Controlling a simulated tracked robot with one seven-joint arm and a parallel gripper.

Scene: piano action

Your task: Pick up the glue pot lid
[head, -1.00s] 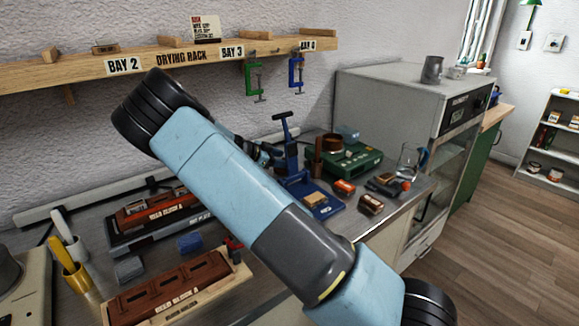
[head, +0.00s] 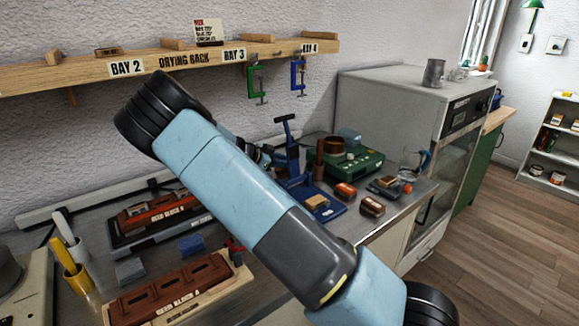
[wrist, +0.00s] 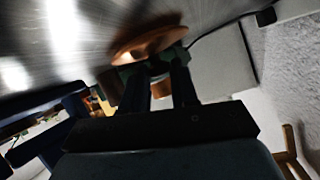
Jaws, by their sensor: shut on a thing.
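A copper-brown round piece (wrist: 148,45), which I take for the glue pot lid, shows tilted in the wrist view just beyond my fingertips. My gripper (wrist: 162,75) is shut on it by its narrow grip, though the contact point is dark. In the head view my blue arm crosses the bench and hides most of the gripper; only dark parts of it (head: 257,152) show past the arm. A copper-brown pot (head: 334,146) sits on the green warmer (head: 357,163) on the bench, right of the gripper.
A blue press (head: 292,160) stands close to the right of the gripper. Small brown and red blocks (head: 372,206) lie near the bench's front edge. A drying rack (head: 180,62) with clamps runs along the wall above. A grey oven (head: 385,105) stands at the right.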

